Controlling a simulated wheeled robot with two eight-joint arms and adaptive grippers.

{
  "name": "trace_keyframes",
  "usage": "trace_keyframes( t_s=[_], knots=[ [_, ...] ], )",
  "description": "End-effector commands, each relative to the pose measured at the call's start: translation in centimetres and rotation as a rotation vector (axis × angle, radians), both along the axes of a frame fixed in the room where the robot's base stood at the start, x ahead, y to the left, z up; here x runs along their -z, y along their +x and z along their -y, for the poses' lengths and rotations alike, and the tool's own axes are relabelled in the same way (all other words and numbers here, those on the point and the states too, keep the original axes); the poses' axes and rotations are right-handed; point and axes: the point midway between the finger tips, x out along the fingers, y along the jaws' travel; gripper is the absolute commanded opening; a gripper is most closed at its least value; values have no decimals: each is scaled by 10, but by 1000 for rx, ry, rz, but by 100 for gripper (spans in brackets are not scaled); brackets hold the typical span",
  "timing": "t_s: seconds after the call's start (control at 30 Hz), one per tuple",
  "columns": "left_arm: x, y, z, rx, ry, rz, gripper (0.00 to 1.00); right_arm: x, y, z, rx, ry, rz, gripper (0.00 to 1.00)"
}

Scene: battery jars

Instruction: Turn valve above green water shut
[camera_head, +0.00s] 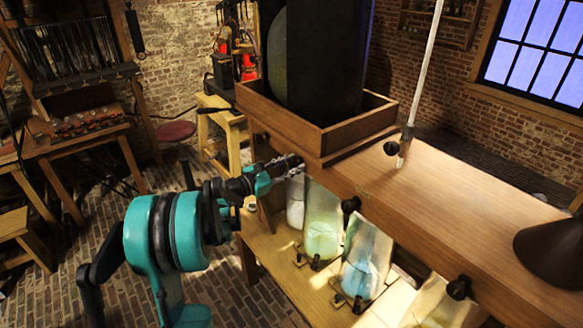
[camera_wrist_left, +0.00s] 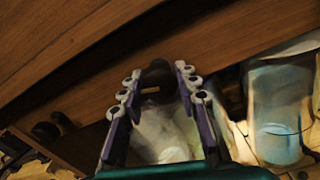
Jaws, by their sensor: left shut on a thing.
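My left gripper (camera_head: 296,162) is at the front edge of the wooden bench, its fingers near the left end of the row of jars. In the left wrist view my left gripper (camera_wrist_left: 157,82) has its purple fingers closed around a dark valve knob (camera_wrist_left: 155,74). A pale jar (camera_wrist_left: 165,138) is partly hidden below the fingers, and a jar with bluish liquid (camera_wrist_left: 278,140) stands to the right. The head view shows the jar with green water (camera_head: 322,240), right of and below the gripper. I cannot tell surely which jar the held valve sits above. My right gripper is not in view.
Along the bench front are other black knobs, one above the blue jar (camera_head: 350,205) and one farther right (camera_head: 459,288). A blue-water jar (camera_head: 360,278) and a pale jar (camera_head: 295,210) flank the green one. A wooden tray (camera_head: 350,135) with a dark block stands on the bench top.

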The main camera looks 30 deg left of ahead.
Motion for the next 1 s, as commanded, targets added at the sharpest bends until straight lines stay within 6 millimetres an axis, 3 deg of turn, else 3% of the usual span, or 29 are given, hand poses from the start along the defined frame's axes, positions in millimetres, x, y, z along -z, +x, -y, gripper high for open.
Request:
trace_keyframes(
  t_s=[1.0],
  knots=[
    [-1,1,-1,-1,886,368,2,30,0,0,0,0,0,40]
  ],
)
